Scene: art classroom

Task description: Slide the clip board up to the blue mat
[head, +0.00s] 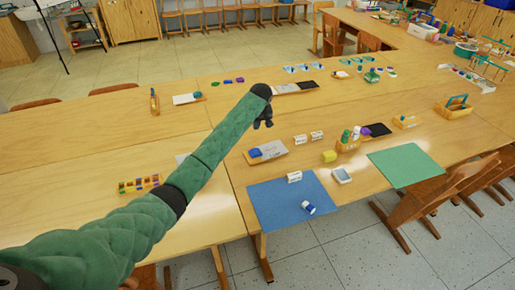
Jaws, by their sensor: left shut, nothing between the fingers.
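The blue mat (270,215) lies at the front of the table, with a small blue-and-white cylinder (308,208) and a white labelled block (294,177) on it. A tan board with a white sheet (272,149), which looks like the clip board, lies behind the mat with a gap between them. A small blue item (255,153) is at its left end. My left gripper (264,124) is shut and empty, pointing down above the table just behind this board. No contact with the board can be seen. My right gripper is out of view.
A yellow block (329,156), two white labelled blocks (308,137) and a wooden holder with bottles (348,145) stand right of the board. A green mat (405,165) lies farther right. My left arm hides part of the left tabletop.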

